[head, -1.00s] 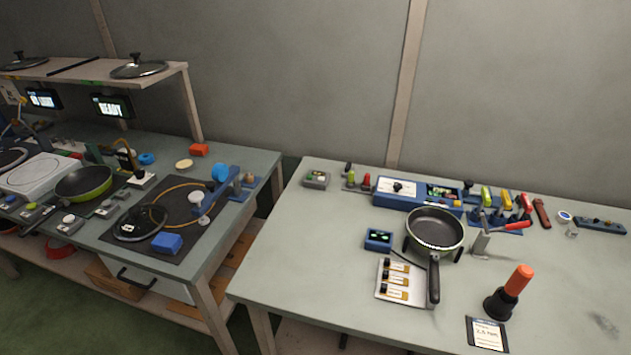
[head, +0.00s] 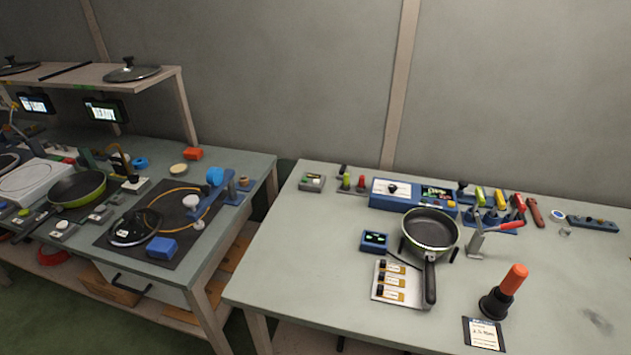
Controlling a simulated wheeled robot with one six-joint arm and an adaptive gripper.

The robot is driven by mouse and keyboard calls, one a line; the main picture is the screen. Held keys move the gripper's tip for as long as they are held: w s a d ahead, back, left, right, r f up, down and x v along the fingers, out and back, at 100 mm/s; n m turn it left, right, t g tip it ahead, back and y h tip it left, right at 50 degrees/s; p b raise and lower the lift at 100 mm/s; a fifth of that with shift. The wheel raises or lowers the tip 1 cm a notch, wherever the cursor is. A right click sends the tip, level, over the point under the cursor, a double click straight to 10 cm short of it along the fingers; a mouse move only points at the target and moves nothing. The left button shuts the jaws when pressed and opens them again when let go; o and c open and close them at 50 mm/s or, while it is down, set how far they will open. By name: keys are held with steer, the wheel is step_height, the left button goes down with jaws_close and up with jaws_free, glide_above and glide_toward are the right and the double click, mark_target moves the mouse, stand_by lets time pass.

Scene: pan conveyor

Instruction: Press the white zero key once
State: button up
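My gripper is not in view. A small grey box with a green and a white button (head: 312,182) sits at the back left corner of the right table. The white button on it may be the zero key, but no label is legible. Another white button (head: 62,225) sits on a small grey box at the front of the left table. Which one is the zero key cannot be told from this view.
The right table (head: 290,260) holds a black pan (head: 431,228), a blue instrument box (head: 374,241), a tray of vials (head: 402,270) and an orange-handled tool (head: 512,280). The left table holds a black mat (head: 120,238) and a green pan (head: 78,188). A gap separates the tables.

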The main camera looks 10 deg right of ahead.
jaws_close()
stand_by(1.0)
